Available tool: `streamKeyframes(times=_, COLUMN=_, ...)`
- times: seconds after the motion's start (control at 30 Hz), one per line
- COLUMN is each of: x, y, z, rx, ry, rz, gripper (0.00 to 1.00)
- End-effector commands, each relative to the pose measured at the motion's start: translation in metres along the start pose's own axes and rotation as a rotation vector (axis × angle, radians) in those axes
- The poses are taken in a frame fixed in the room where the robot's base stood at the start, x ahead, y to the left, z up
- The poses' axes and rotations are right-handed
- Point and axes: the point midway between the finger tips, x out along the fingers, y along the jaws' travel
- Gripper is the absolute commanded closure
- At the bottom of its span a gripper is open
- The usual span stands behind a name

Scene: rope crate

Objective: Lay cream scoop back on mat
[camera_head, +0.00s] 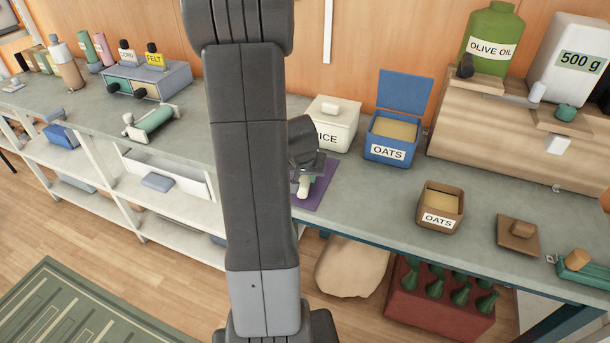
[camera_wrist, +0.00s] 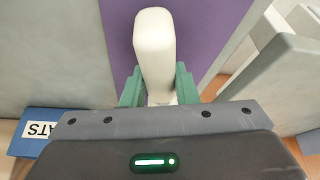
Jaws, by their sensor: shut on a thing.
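The cream scoop (camera_wrist: 154,45) is between the green fingertips of my gripper (camera_wrist: 158,88), which is shut on it. In the head view, a small cream part of the scoop (camera_head: 303,185) shows below my gripper (camera_head: 305,172). The purple mat (camera_head: 318,190) lies on the grey counter under the scoop; it also shows behind the scoop in the wrist view (camera_wrist: 200,35). My arm hides the mat's left part in the head view. I cannot tell whether the scoop touches the mat.
A cream rice box (camera_head: 335,125) and an open blue oats box (camera_head: 388,140) stand behind the mat. A small brown oats box (camera_head: 440,208) stands to the right, with its brown lid (camera_head: 517,235) farther right. The counter's front edge (camera_head: 345,238) is close to the mat.

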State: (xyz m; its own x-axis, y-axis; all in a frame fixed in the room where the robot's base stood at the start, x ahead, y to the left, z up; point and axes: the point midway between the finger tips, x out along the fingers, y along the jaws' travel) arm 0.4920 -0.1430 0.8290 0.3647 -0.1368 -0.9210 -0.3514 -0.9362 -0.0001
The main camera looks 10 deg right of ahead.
Motion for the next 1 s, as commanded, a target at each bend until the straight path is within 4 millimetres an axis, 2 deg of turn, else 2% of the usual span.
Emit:
streamKeyframes(times=0.6, x=0.0086, y=0.0, z=0.0035, rx=0.0, ry=0.0, rz=0.0, gripper=1.0)
streamKeyframes(times=0.63, x=0.0084, y=0.0, z=0.0034, rx=0.0, ry=0.0, rz=0.0, gripper=0.71)
streamKeyframes(times=0.73, x=0.0078, y=0.0, z=0.0032, rx=0.0, ry=0.0, rz=0.0, gripper=0.52)
streamKeyframes(times=0.77, x=0.0078, y=0.0, z=0.0032, rx=0.0, ry=0.0, rz=0.0, gripper=0.48)
streamKeyframes(times=1.0, x=0.0079, y=0.0, z=0.0034, rx=0.0, ry=0.0, rz=0.0, gripper=0.48)
